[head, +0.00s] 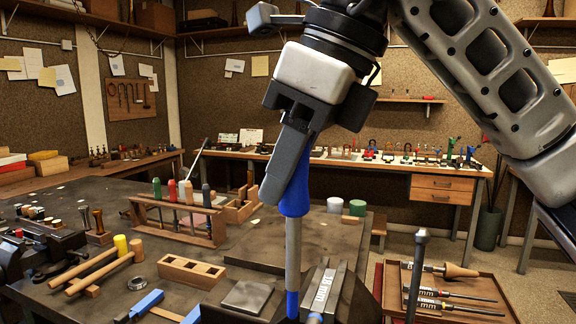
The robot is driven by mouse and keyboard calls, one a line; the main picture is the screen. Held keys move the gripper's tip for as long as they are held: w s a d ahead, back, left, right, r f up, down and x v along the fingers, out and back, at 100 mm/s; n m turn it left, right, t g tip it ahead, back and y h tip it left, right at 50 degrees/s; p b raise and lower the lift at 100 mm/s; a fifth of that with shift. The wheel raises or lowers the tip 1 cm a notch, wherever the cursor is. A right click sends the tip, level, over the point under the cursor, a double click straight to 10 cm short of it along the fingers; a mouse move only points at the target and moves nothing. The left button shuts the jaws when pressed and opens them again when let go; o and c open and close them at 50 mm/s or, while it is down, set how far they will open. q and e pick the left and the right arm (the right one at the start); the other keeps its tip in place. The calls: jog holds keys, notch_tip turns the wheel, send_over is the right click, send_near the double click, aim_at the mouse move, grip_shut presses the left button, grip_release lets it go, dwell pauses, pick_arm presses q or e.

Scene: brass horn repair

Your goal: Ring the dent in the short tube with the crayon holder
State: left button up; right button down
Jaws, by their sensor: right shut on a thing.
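My right gripper (277,172) comes down from the top and is shut on the crayon holder (295,190). The holder has a blue handle, a grey shaft and a blue tip. It points almost straight down, its tip near the bottom edge, just left of the pale metal jaws of a vise (322,285). I cannot tell whether the tip touches anything. I cannot make out the short tube or its dent; the area under the tip is cut off by the frame. My left gripper is not in view.
A wooden rack (180,222) with coloured handles, a block with square holes (192,272) and mallets (100,270) stand on the left bench. An upright metal rod (416,265) stands right of the vise, before a tray (485,280) of tools. A long bench (400,167) lines the back wall.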

aim_at(287, 217)
jog(key=shift+f+b, duration=0.45)
jog(key=shift+f, duration=0.15)
notch_tip(287, 217, down, 4)
jog(key=b, duration=0.2)
jog(key=shift+w+r+b, duration=0.1)
jog(key=shift+r+b, duration=0.1)
jog(key=shift+b, duration=0.2)
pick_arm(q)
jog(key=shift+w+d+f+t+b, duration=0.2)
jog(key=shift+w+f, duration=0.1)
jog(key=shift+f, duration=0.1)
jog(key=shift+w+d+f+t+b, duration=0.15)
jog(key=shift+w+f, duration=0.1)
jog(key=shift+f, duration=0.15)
pick_arm(e)
jog(key=shift+f, duration=0.5)
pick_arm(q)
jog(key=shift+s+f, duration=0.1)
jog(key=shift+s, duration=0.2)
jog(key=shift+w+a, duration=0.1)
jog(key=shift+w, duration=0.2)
pick_arm(e)
jog(key=shift+f, duration=0.1)
